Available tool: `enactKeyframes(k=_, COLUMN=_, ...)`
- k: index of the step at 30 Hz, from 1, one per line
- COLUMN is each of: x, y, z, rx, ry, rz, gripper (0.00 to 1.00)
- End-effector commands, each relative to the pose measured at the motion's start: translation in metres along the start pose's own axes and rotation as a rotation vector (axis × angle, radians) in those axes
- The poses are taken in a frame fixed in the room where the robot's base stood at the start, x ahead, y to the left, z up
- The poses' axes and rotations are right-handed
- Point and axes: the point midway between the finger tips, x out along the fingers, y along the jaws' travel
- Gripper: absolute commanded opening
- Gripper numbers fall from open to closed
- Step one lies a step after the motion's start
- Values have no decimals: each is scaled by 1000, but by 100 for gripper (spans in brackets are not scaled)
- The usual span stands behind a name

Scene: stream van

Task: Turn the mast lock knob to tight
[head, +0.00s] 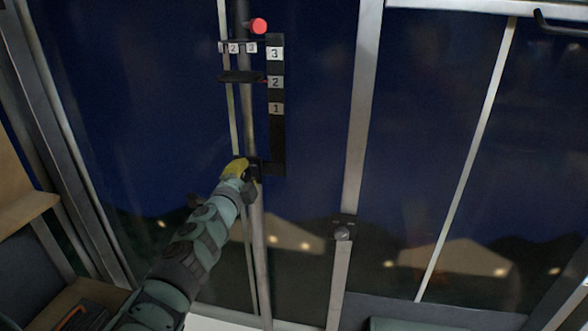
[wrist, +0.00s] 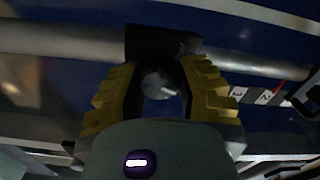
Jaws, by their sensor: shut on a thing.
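The mast (head: 256,235) is an upright grey metal pole, crossing the wrist view (wrist: 70,48) sideways. A dark clamp block (wrist: 150,42) sits around it. My gripper (head: 243,168), with yellow fingers, is at the clamp low on the mast in the head view. In the wrist view, my gripper's fingers (wrist: 160,78) stand on both sides of the round grey mast lock knob (wrist: 160,84) and are shut on it. The knob is hidden behind the gripper in the head view. I cannot read any tight or loose mark.
A dark upright scale (head: 276,130) marked 3, 2, 1 stands right of the mast. A metal window post (head: 358,120) stands further right.

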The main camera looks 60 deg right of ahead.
Motion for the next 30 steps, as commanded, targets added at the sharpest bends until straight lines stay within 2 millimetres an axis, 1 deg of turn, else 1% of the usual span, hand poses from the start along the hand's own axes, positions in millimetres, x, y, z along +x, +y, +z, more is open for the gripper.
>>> enactKeyframes(k=1, x=1, y=1, z=-7, rx=6, ry=16, rz=0, gripper=0)
enactKeyframes(k=30, x=1, y=0, z=-8, rx=65, ry=19, rz=-1, gripper=0)
